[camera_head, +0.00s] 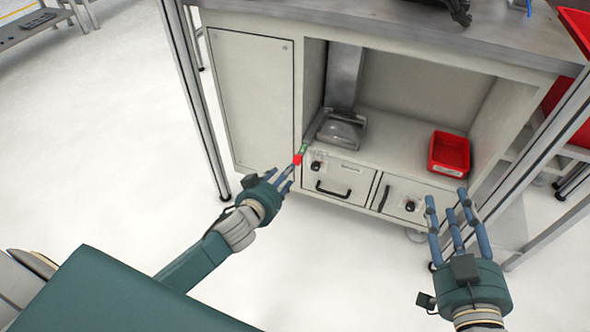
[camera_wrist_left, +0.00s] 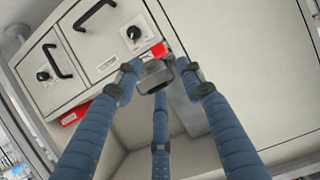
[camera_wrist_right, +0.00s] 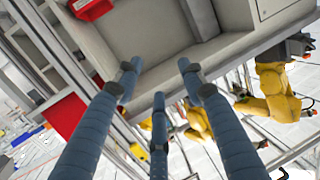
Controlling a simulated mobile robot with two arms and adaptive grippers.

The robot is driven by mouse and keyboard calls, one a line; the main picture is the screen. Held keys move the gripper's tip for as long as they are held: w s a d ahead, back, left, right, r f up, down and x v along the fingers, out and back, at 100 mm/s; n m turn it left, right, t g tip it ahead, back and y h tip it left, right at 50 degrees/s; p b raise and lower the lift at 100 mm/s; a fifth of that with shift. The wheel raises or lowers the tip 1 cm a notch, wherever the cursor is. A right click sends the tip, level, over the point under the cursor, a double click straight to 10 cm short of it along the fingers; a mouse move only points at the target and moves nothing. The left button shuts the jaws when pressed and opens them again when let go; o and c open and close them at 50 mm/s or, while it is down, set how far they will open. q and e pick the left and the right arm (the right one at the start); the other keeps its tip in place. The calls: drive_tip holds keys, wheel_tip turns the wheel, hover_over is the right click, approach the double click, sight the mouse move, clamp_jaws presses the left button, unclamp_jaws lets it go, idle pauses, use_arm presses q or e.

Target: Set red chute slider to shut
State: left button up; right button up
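The red slider piece (camera_head: 298,158) sits beside a small green patch (camera_head: 303,148) at the upper left corner of the drawer front, beside the chute. My left gripper (camera_head: 283,176) is just below and left of it, fingers pointing at it. In the left wrist view the red piece (camera_wrist_left: 159,50) lies just beyond the fingertips. A grey block (camera_wrist_left: 155,76), perhaps the slider's handle, shows between the spread fingers; contact cannot be told. The metal chute (camera_head: 343,80) drops to a grey outlet (camera_head: 342,128). My right gripper (camera_head: 455,222) is open and empty, right of the drawers.
Two drawers (camera_head: 340,178) with black handles and knobs lie below the shelf. A red bin (camera_head: 449,153) stands on the shelf at right. A closed cabinet panel (camera_head: 252,100) is left of the chute. Frame posts (camera_head: 192,90) flank the bench. The floor in front is clear.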

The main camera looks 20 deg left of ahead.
sight(295, 161)
use_arm(q)
drive_tip(key=b+x, duration=0.1)
drive_tip(key=x, duration=0.4)
drive_tip(key=shift+w+f+b, duration=0.15)
drive_tip(key=shift+w+b, duration=0.05)
drive_tip(key=shift+b, duration=0.2)
drive_tip(key=b+x, duration=0.1)
drive_tip(key=x, duration=0.3)
drive_tip(key=shift+w+f+b, duration=0.15)
drive_tip(key=shift+w+b, duration=0.1)
drive_tip(key=shift+b, duration=0.1)
drive_tip(key=shift+w, duration=0.25)
drive_tip(key=c, duration=1)
drive_tip(key=shift+w, duration=0.1)
use_arm(e)
drive_tip(key=s+r+t+y, duration=0.1)
drive_tip(key=s+r+t, duration=0.2)
drive_tip(key=r, duration=0.6)
drive_tip(key=s+r+t+y, duration=0.2)
drive_tip(key=s+r+t, duration=0.1)
drive_tip(key=r+t, duration=0.4)
wheel_tip(295, 161, up, 3)
drive_tip(key=shift+s+a+f, duration=0.15)
drive_tip(key=shift+s+a, duration=0.05)
drive_tip(key=shift+s, duration=0.15)
